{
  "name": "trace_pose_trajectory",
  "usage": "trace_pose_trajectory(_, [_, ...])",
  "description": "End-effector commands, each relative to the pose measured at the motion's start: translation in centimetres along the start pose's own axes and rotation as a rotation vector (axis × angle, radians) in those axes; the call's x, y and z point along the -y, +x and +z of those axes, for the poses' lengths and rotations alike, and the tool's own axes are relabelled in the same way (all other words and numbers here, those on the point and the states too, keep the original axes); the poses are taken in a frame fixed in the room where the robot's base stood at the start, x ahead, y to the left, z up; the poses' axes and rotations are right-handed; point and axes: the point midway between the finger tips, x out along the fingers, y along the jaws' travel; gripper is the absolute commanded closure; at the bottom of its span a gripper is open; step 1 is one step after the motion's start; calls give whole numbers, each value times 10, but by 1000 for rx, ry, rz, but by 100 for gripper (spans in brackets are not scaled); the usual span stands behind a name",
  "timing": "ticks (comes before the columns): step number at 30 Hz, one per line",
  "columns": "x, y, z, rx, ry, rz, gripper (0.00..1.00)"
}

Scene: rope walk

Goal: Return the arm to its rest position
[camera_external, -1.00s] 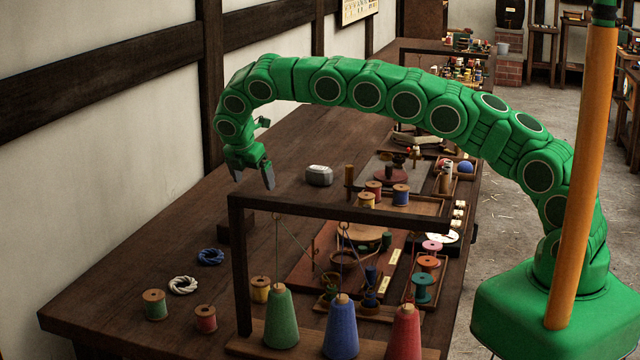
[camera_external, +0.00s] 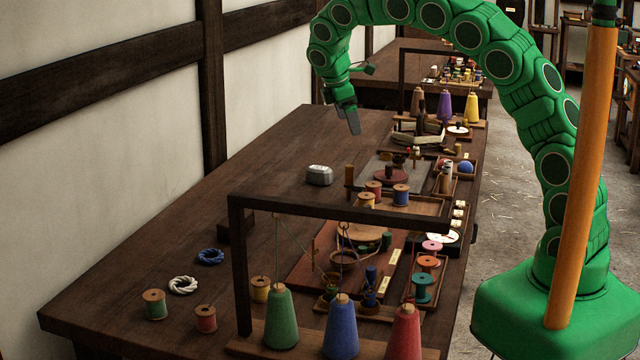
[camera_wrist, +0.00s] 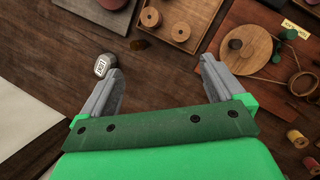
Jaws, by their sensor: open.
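My green arm (camera_external: 500,65) arches up from its base at the right and over the far part of the dark workbench (camera_external: 270,165). My gripper (camera_external: 350,122) hangs above the bench, behind the grey metal block (camera_external: 319,175) in the outside view. In the wrist view my gripper (camera_wrist: 160,72) has its two grey fingers spread wide with nothing between them. The grey block (camera_wrist: 104,65) lies just beyond the left fingertip there, apart from it as far as I can tell.
A dark wooden frame (camera_external: 340,212) stands over green, blue and red thread cones at the front. Rope coils (camera_external: 183,285) and spools lie at front left. An orange post (camera_external: 580,170) rises beside my base. The left and middle bench top is mostly clear.

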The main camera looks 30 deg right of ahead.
Motion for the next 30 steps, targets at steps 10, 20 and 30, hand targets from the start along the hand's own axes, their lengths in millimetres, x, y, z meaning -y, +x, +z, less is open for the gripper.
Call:
trace_pose_trajectory(10, [39, -12, 86, -22, 264, -70, 4])
trace_pose_trajectory(20, [91, -18, 151, -51, 504, -141, 4])
trace_pose_trajectory(30, [158, -21, 201, -80, 735, -227, 4])
